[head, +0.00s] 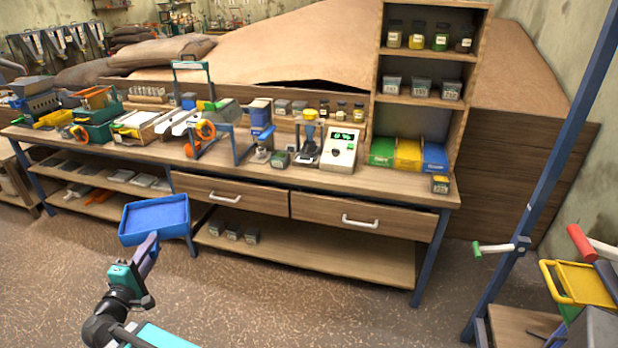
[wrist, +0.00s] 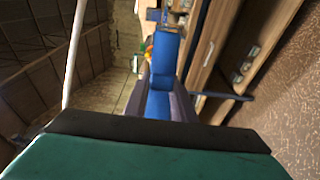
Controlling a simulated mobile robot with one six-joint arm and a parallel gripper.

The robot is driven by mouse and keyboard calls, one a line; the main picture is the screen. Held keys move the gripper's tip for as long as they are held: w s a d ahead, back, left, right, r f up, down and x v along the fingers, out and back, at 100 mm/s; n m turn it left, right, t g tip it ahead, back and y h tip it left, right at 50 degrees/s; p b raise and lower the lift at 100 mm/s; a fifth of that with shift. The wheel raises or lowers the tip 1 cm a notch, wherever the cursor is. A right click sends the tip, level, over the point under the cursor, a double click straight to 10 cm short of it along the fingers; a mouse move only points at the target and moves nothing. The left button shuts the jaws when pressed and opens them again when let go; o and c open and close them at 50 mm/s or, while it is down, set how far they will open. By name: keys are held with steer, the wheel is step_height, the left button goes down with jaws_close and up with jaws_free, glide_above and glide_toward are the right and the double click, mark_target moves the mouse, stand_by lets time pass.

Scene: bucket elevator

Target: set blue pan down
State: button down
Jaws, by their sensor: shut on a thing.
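The blue pan (head: 155,220) is a shallow blue tray with raised edges. In the head view it hangs in the air in front of the bench's left part, over the floor. My gripper (head: 149,243) is shut on its near edge, below the pan in the picture. In the wrist view the blue pan (wrist: 165,50) stretches away from my gripper (wrist: 159,98), with its blue near part between the two dark purple fingers. The exact grip contact is partly hidden.
The wooden bench (head: 345,183) is crowded with tools, jars and a scale (head: 340,147). Its lower shelf (head: 330,262) has free room right of several small jars. A blue post (head: 550,170) and a yellow tray (head: 578,284) stand at the right. The front floor is open.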

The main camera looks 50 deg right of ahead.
steer(key=s+d+f+m+g+h+b, duration=0.1)
steer(key=s+d+f+m+g+b, duration=0.15)
steer(key=d, duration=1.65)
steer(key=s+d+f+m+g+h+b, duration=0.1)
steer(key=s+d+f+g+h+b, duration=0.15)
steer(key=d, duration=1.55)
steer(key=s+d+f+m+g+b, duration=0.1)
steer(key=s+d+g, duration=0.1)
steer(key=s+d, duration=1)
steer(key=s+d+f+m+g+b, duration=0.1)
steer(key=s+d+m+g+b, duration=0.1)
steer(key=s+d, duration=1)
steer(key=d+g, duration=0.1)
steer(key=d, duration=0.5)
steer(key=shift+s+d+f, duration=0.3)
steer(key=shift+d, duration=0.1)
steer(key=shift+m+y, duration=0.25)
steer(key=s+d+f+p, duration=0.1)
steer(key=s+d+p, duration=0.2)
steer(key=d, duration=1.1)
steer(key=shift+s+f, duration=0.15)
steer(key=shift+s, duration=0.4)
steer(key=shift+d, duration=0.1)
